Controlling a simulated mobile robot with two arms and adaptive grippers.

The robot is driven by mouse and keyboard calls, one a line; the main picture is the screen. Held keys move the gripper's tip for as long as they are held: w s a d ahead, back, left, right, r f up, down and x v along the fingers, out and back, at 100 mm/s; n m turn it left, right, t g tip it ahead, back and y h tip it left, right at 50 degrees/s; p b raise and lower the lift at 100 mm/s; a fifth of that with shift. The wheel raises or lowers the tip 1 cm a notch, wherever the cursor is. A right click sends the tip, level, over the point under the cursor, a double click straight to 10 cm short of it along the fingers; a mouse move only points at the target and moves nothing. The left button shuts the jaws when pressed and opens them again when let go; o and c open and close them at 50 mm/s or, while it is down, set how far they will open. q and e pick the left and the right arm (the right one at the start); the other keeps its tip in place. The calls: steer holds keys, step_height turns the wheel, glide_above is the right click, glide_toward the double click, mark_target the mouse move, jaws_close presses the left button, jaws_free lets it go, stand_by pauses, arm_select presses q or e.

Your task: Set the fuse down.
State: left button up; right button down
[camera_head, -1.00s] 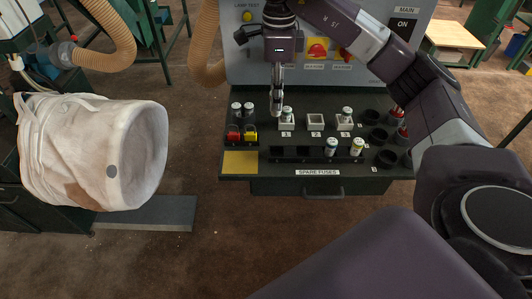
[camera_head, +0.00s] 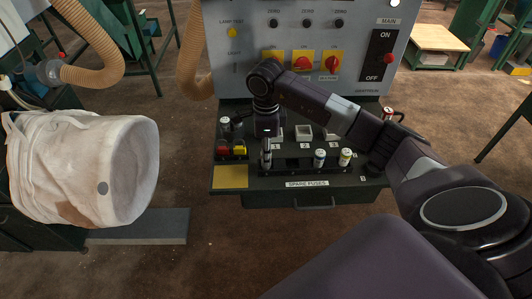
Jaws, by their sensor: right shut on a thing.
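My right gripper (camera_head: 266,162) points down at the left end of the black spare-fuse rack (camera_head: 301,169). It is shut on a fuse, which its fingers mostly hide. I cannot tell whether this fuse touches the rack. Two other fuses, one with a blue band (camera_head: 319,159) and one with a yellow-green band (camera_head: 345,157), stand upright in the rack to the right. The slots between them and my gripper look empty. Behind the rack, the middle white holder (camera_head: 304,133) is empty, and the left one is partly hidden by my gripper. My left gripper is not in view.
The control panel (camera_head: 300,40) with red knobs rises behind the bench. Small red and yellow bins (camera_head: 239,150) and a yellow pad (camera_head: 230,177) lie left of the rack. A white bulk bag (camera_head: 85,165) hangs at the left.

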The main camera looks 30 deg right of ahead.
steer(key=shift+f, duration=0.3)
steer(key=shift+d+f, duration=0.1)
steer(key=c, duration=2.2)
jaws_free()
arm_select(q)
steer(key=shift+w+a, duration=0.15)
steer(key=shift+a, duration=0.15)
arm_select(e)
steer(key=o, duration=0.5)
steer(key=shift+r, duration=0.2)
steer(key=shift+w+r+b, duration=0.1)
steer(key=shift+r+b, duration=0.2)
steer(key=shift+r, duration=0.05)
step_height(320, 180, up, 10)
steer(key=b, duration=0.2)
steer(key=shift+b, duration=0.35)
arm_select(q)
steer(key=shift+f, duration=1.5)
arm_select(e)
steer(key=shift+r, duration=0.6)
